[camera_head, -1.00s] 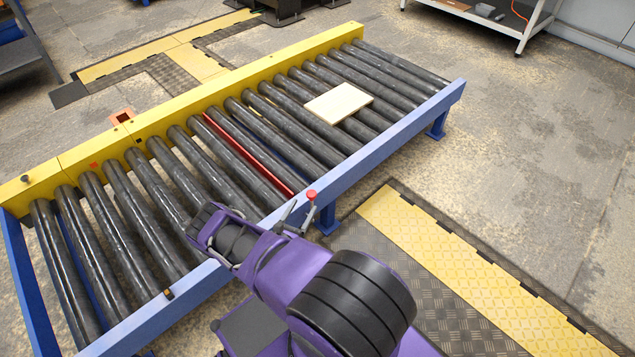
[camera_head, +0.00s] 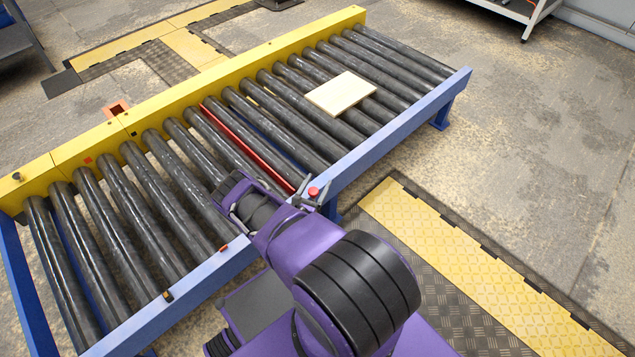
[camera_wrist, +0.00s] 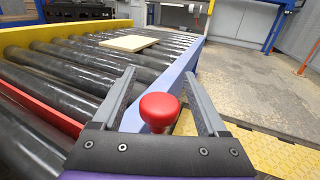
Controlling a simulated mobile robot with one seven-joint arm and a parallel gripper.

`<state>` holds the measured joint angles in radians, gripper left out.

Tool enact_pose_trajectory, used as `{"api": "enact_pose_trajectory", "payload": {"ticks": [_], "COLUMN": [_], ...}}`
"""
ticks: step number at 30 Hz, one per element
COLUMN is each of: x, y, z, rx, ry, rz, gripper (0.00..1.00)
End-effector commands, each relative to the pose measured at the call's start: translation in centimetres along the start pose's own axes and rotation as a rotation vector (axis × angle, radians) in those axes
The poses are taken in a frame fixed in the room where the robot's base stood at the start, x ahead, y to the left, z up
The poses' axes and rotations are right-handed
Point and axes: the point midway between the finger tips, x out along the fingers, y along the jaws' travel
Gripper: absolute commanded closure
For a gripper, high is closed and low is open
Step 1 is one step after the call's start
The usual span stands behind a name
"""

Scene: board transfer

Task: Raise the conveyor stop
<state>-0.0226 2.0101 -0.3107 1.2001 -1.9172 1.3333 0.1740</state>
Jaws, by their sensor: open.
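The conveyor stop is a thin red bar (camera_head: 245,146) lying across the conveyor between two dark rollers; it also shows at the left of the wrist view (camera_wrist: 38,103). I cannot tell its exact height against the rollers. A round red knob (camera_head: 313,191) sits at the near blue rail, by the near end of the bar. In the wrist view the knob (camera_wrist: 160,110) stands between the two grey fingers of my gripper (camera_wrist: 158,78), with gaps on both sides. My gripper is open and holds nothing. The knob's stem is mostly hidden.
A pale flat board (camera_head: 341,93) lies on the rollers beyond the red bar. The near blue rail (camera_head: 400,125) runs beside my gripper, and a yellow rail (camera_head: 200,95) closes the far side. Open floor (camera_head: 530,150) lies to the right.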

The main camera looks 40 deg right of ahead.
Motion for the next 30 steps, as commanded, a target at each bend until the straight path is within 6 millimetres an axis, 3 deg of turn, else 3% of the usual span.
{"api": "enact_pose_trajectory", "payload": {"ticks": [4, 17, 30], "x": [0.00, -0.01, 0.00], "y": [0.00, -0.01, -0.02], "z": [0.00, 0.00, 0.01], "rx": [0.000, 0.000, 0.000], "ry": [0.000, 0.000, 0.000], "rz": [0.000, -0.001, -0.001], "gripper": [0.24, 1.00, 1.00]}}
